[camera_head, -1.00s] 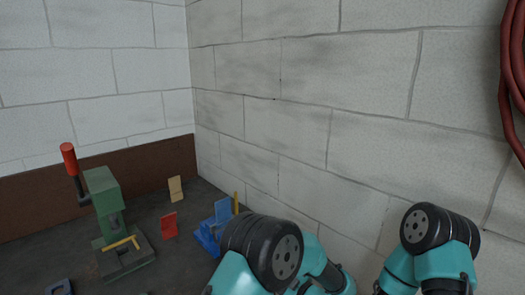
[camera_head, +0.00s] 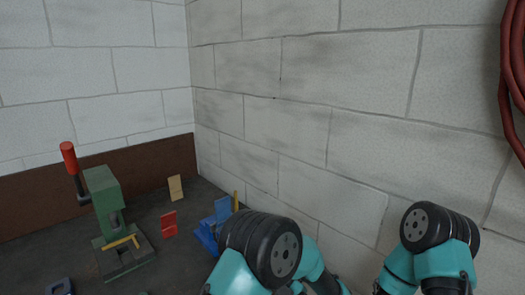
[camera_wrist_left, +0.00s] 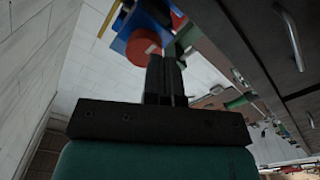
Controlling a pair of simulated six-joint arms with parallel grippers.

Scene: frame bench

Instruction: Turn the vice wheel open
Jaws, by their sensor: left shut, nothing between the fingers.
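A blue vice-like fixture (camera_head: 213,225) stands on the bench at lower centre in the head view, partly hidden behind my left arm. In the left wrist view the blue body (camera_wrist_left: 138,27) is upside-down at the top, with a red round part (camera_wrist_left: 142,50) in front of it that looks like the wheel. My left gripper (camera_wrist_left: 164,60) is shut and empty, its dark fingertips close beside the red part. I cannot tell whether they touch it. My left gripper is hidden in the head view. My right gripper is out of view.
A green press (camera_head: 107,205) with a red-tipped lever stands at left. A red plate (camera_head: 169,223) and a tan plate (camera_head: 175,188) stand between it and the blue fixture. Block walls enclose the corner, and a red hose (camera_head: 512,85) hangs at right.

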